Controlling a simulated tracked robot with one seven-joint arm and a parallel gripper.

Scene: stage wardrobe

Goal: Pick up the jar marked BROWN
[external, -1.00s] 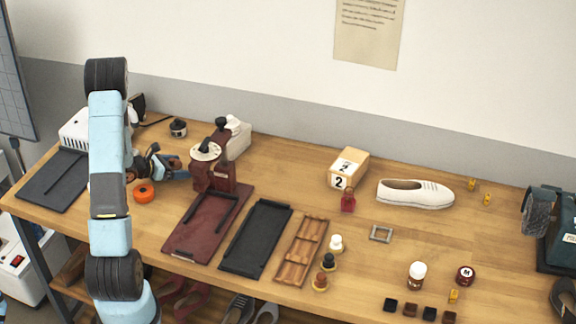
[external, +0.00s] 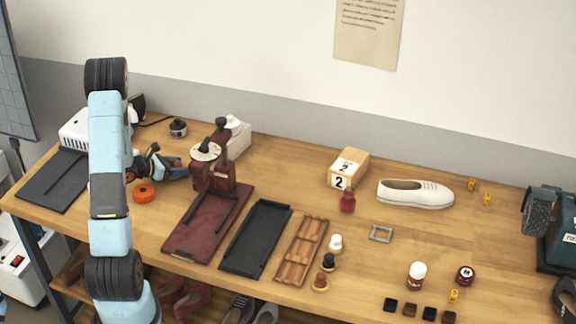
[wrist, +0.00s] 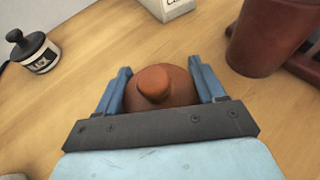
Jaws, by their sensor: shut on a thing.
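A brown round jar with an orange-brown knob on top (wrist: 158,84) is in the middle of the wrist view. The blue fingers of my gripper (wrist: 160,80) are closed against its left and right sides. No marking shows on the jar from above, so I cannot read its name. I cannot tell whether its base touches the wooden table. In the external view my gripper (external: 160,166) is low over the left part of the table, partly behind my arm. The jar cannot be made out clearly there.
A black-lidded jar with a dark label (wrist: 36,53) stands to the left in the wrist view. A white box (wrist: 166,8) is beyond, and a dark red cylinder (wrist: 266,40) is close on the right. An orange ring (external: 144,193) lies in front of my gripper.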

